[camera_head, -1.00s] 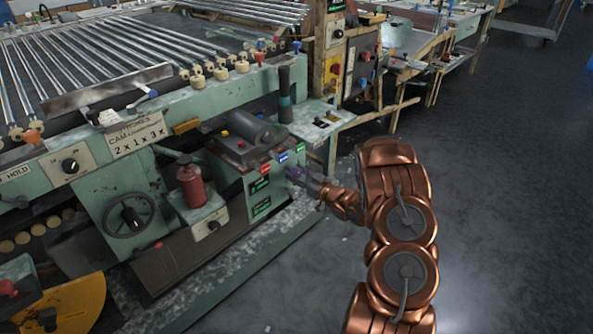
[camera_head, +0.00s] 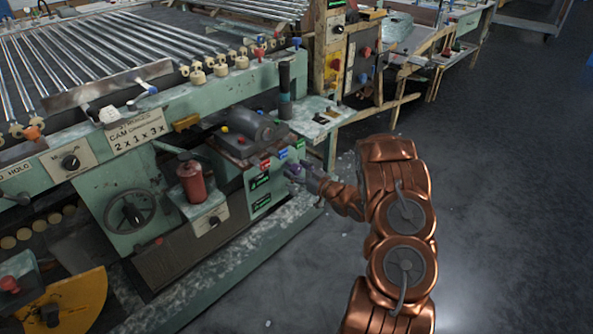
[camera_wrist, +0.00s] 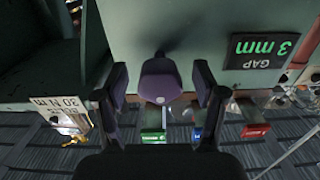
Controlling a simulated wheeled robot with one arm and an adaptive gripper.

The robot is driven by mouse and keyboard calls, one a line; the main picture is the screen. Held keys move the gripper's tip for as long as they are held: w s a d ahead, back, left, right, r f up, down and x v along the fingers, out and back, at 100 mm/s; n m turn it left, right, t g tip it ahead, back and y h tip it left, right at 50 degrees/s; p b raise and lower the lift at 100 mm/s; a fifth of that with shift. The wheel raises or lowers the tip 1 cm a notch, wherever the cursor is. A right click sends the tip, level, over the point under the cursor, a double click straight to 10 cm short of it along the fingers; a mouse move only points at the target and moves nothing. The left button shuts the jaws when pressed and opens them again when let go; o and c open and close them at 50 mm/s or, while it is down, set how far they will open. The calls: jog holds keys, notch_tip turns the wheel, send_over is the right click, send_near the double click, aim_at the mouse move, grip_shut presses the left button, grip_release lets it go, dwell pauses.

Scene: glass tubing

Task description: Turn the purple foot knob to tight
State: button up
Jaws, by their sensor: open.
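The purple foot knob (camera_wrist: 160,82) is in the upper middle of the wrist view, standing out from a pale green machine panel. My gripper (camera_wrist: 160,84) is open, with one dark finger on each side of the knob. Gaps show between the knob and both fingers, so it is not clamped. In the head view the purple knob (camera_head: 292,168) is small and partly covered by my gripper (camera_head: 299,174) at the machine's right end. I cannot read a tight mark or the knob's setting.
A black "GAP 3 mm" sign (camera_wrist: 263,51) is right of the knob. A "BOLTS 30 N m" plate (camera_wrist: 62,106) is at left. Green, blue and red tags (camera_wrist: 255,131) lie below. In the head view, open floor (camera_head: 480,200) is right of my arm.

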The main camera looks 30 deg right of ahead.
jog(key=v, duration=1.2)
dwell(0.6)
